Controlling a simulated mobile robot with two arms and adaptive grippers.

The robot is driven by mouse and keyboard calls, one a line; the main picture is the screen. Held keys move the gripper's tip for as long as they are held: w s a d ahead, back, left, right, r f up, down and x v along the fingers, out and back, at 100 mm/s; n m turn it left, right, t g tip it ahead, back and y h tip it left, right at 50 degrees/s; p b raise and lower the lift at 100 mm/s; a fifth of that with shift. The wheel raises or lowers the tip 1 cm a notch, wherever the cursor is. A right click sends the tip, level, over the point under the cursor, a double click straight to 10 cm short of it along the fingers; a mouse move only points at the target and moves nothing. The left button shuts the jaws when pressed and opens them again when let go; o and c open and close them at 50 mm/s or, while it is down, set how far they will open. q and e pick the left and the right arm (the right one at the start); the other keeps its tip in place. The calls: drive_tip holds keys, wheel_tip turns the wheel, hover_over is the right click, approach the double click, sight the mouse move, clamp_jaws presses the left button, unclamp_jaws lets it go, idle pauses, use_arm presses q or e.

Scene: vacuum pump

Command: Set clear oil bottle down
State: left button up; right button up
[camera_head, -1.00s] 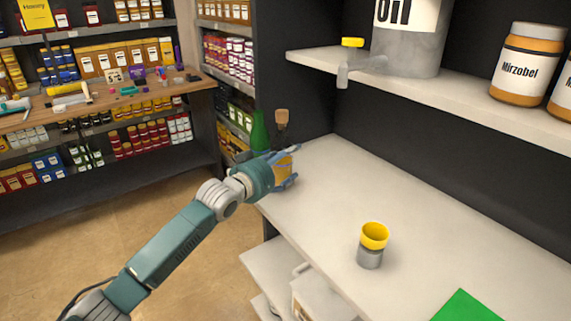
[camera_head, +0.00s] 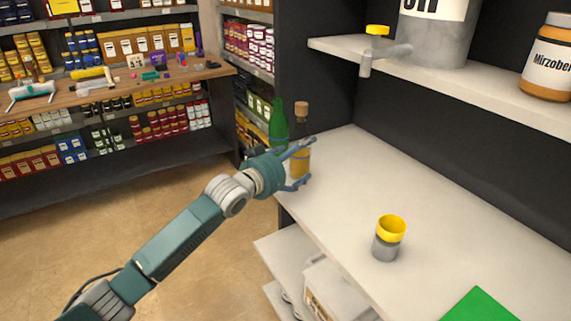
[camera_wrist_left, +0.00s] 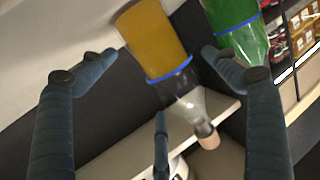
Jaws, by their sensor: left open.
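The clear oil bottle (camera_head: 301,161), with amber oil below, a clear neck and a cork, stands upright at the far left end of the white counter. It also shows in the left wrist view (camera_wrist_left: 155,38), with a blue band and its cork toward the bottom. My left gripper (camera_head: 299,166) is open beside the bottle, its fingers spread apart. In the wrist view the fingers (camera_wrist_left: 150,100) lie on either side of the bottle, with visible gaps. The bottle's base is partly hidden by the gripper. My right gripper is not in view.
A green bottle (camera_head: 278,126) stands right behind the gripper, next to the oil bottle. A grey and yellow cup (camera_head: 387,246) and a green sheet (camera_head: 466,308) are on the counter (camera_head: 345,190). A shelf with an oil tank (camera_head: 433,40) overhangs the back.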

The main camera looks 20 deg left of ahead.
use_arm(q)
drive_tip(key=b+v, duration=0.1)
drive_tip(key=v, duration=0.8)
